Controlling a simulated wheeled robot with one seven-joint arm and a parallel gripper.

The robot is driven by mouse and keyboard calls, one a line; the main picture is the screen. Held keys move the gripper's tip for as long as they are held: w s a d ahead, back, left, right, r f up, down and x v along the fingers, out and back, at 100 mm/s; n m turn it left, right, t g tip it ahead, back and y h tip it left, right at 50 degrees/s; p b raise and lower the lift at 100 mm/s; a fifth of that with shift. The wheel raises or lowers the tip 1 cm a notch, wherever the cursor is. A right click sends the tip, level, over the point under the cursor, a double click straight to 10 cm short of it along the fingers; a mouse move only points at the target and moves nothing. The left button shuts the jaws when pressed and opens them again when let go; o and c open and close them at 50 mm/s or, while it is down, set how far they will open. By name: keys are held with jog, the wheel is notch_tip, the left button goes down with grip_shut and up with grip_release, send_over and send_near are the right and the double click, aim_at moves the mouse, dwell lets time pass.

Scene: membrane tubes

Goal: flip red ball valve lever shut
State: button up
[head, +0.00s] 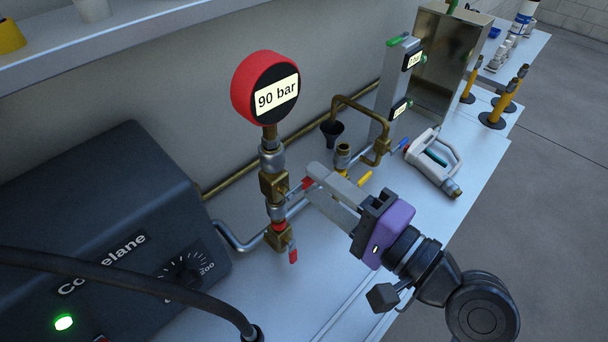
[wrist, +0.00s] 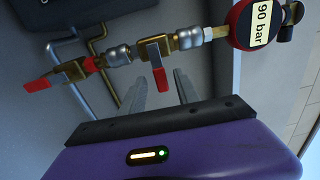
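Two brass valves with red levers sit one above the other on the vertical pipe under the gauge. The upper valve (head: 273,186) has a red lever (head: 307,183) sticking out crosswise to the pipe, toward my gripper (head: 311,180). The lower valve (head: 278,238) has a red lever (head: 293,255) hanging down roughly along the pipe. In the wrist view the upper lever (wrist: 160,80) shows between my two spread fingers (wrist: 157,84), with gaps on both sides. The lower lever (wrist: 38,85) is off to the left, outside the fingers. Contact is not visible.
A red gauge (head: 265,88) reading 90 bar tops the pipe. A dark pump box (head: 95,215) with a green light stands left.

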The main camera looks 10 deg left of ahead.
jog(key=shift+v, duration=1.2)
jog(key=shift+r, duration=0.1)
